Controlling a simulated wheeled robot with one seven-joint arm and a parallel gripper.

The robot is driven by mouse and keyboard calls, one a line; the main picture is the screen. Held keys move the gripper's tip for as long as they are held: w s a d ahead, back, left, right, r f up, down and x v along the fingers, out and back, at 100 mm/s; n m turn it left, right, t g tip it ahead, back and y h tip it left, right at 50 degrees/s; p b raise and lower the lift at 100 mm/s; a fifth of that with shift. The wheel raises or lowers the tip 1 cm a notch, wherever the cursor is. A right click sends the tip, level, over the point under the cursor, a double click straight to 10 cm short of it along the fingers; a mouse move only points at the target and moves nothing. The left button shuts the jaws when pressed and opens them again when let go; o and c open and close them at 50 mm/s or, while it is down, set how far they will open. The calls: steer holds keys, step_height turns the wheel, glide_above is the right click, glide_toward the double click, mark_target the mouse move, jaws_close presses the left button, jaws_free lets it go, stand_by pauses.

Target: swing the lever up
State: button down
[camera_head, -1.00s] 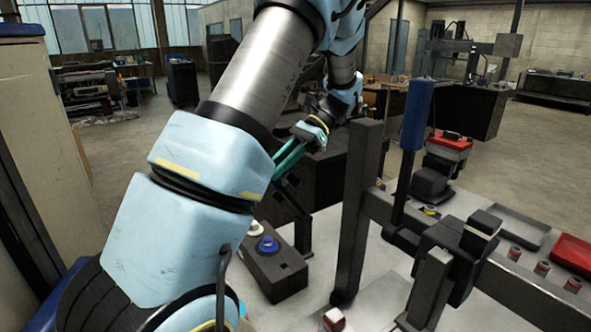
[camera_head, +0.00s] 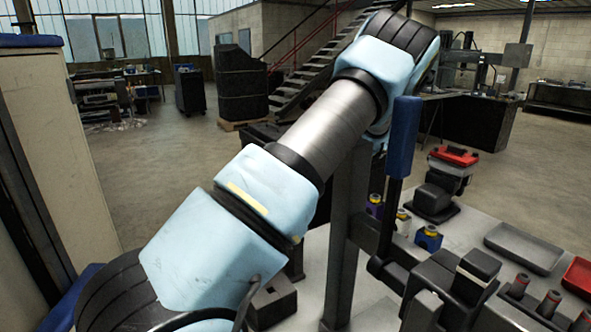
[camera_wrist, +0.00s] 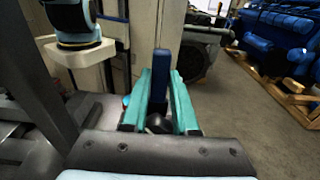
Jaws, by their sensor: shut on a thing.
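The lever (camera_head: 386,220) has a blue handle (camera_head: 404,137) on a dark shaft and stands nearly upright beside a grey post in the head view. My gripper is out of sight in that view. In the wrist view the teal fingers of my gripper (camera_wrist: 161,88) lie on both sides of a blue handle (camera_wrist: 161,62) and are shut on it. The handle sticks up between the fingers. A dark rounded part (camera_wrist: 157,122) shows below it. The contact itself is not seen from the head view.
A grey post (camera_head: 347,240) stands left of the lever, close to my arm. The bench holds a grey tray (camera_head: 523,247), a red tray (camera_head: 580,278) and small capped parts (camera_head: 428,238). A cream cabinet (camera_head: 55,140) stands at the left. Open floor lies beyond.

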steer(key=shift+f, duration=0.15)
steer(key=c, duration=1)
jaws_free()
steer(key=o, duration=0.3)
